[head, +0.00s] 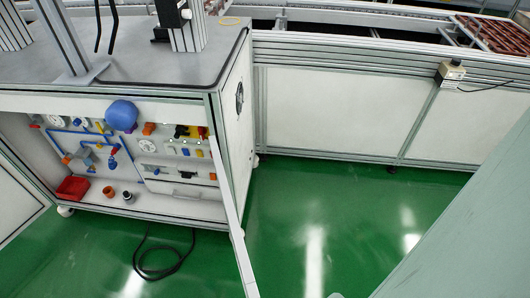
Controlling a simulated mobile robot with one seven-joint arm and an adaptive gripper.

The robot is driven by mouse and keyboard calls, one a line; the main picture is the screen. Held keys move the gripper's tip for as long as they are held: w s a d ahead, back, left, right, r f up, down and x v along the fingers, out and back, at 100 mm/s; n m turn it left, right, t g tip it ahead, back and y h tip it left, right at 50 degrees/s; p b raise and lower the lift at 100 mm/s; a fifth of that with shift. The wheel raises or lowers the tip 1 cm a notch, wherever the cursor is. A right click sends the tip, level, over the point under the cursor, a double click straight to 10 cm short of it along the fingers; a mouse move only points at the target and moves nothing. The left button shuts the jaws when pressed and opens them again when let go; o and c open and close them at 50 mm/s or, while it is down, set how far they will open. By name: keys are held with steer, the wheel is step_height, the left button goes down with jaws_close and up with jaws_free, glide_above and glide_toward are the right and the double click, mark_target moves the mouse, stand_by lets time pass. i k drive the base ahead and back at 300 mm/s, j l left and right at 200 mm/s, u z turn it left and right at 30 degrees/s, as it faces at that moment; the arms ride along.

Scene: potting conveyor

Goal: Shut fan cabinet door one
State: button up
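The cabinet (150,212) stands at the left with its front open, showing a white back panel with coloured fittings and blue tubing. The right door (233,215) stands swung out toward the camera, seen almost edge-on as a thin pale strip. The left door (16,203) is also swung open and is cut by the left picture edge. I cannot tell which door is number one. My gripper is not in view.
A red bin (72,188) and small parts lie on the cabinet floor. A black cable (160,262) is coiled on the green floor (330,225) before it. A long white-panelled conveyor (340,110) runs behind. A large pale surface (465,230) blocks the lower right.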

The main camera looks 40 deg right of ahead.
mark_target(250, 283)
steer(key=k+l, duration=0.1)
steer(key=l, duration=0.2)
steer(key=k+l, duration=0.15)
steer(key=l, duration=0.15)
steer(key=k+l, duration=0.1)
steer(key=l, duration=0.2)
steer(key=k+l+z, duration=0.25)
steer(key=k+l, duration=0.15)
steer(key=k, duration=0.1)
